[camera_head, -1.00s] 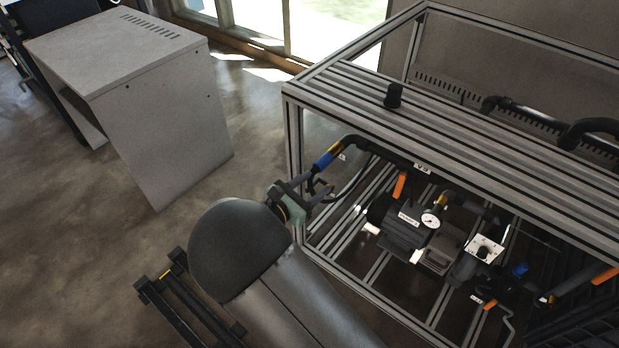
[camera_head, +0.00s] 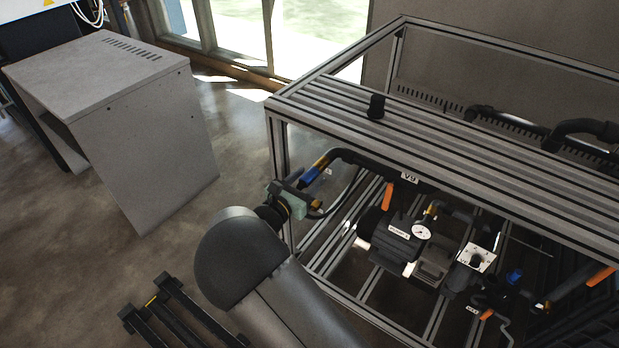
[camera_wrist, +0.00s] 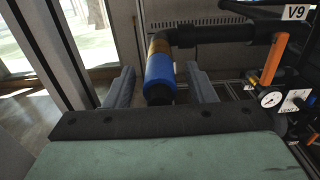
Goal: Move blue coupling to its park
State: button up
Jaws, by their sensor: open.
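The blue coupling (camera_head: 310,176) is a blue sleeve with a brass-coloured collar on the end of a black pipe at the frame's left side. In the wrist view the blue coupling (camera_wrist: 159,72) lies between the two fingers of my gripper (camera_wrist: 161,88), with a visible gap on both sides. My gripper (camera_head: 300,186) is open around it. A black hose hangs from near its lower end. I cannot identify the park for certain; a black upright fitting (camera_head: 376,107) stands on the slatted frame top (camera_head: 450,135).
The metal frame (camera_head: 281,150) holds a pump (camera_head: 396,238), a gauge (camera_head: 421,232), orange handles (camera_head: 388,196) and a V9 label (camera_head: 410,178). Another blue part (camera_head: 514,276) sits lower right. A grey cabinet (camera_head: 150,150) stands left on open floor.

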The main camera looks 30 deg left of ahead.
jog(key=shift+w, duration=0.5)
grip_shut()
